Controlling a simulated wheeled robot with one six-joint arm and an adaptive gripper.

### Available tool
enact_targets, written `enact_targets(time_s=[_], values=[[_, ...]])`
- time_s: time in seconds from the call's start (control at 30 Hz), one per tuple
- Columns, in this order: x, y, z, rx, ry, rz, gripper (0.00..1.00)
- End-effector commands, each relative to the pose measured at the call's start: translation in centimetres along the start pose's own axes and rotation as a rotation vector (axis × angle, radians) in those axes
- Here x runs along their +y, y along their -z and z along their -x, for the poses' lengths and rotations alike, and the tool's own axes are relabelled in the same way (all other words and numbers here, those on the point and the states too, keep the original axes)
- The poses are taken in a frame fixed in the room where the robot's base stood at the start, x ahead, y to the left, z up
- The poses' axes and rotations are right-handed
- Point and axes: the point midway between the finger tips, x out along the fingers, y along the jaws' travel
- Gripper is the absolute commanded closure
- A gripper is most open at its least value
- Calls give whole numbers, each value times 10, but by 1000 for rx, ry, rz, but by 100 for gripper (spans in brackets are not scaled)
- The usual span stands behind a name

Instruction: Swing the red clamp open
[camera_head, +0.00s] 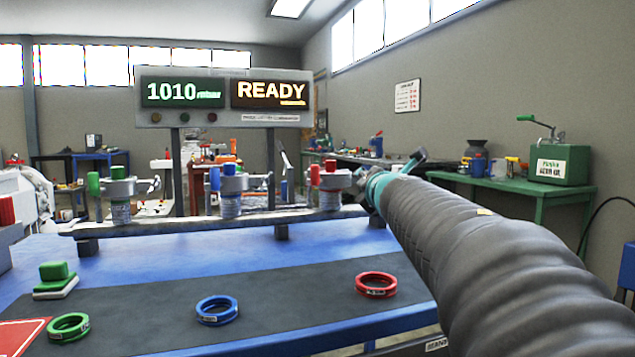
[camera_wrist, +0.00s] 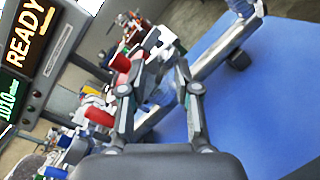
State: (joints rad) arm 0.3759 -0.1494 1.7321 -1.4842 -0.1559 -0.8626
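The red clamp (camera_head: 330,180) has red grips and a metal body. It sits at the right end of a row of three on the rail, above a ribbed metal pipe stub. In the wrist view its red grip (camera_wrist: 122,62) shows beside my left finger. My gripper (camera_wrist: 158,78) has its two fingers apart, with part of the metal fitting in view beyond and between them. I cannot tell whether either finger touches the clamp. In the head view my arm reaches in from the right to the clamp's right side, and the arm hides most of the gripper.
A blue clamp (camera_head: 228,182) and a green clamp (camera_head: 118,187) stand to the left on the same rail (camera_head: 180,226). Red (camera_head: 376,285), blue (camera_head: 217,310) and green (camera_head: 69,327) rings lie on the dark mat. A sign (camera_head: 224,95) reading "1010" and "READY" stands behind.

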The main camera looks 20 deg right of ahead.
Motion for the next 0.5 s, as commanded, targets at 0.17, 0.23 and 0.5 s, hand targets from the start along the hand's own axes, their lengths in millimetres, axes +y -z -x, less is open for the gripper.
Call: enact_targets(time_s=[0.17,0.23,0.5], values=[[-1,0,1,-1,2,0,69],[-1,0,5,-1,2,0,69],[1,0,44,-1,-1,1,69]])
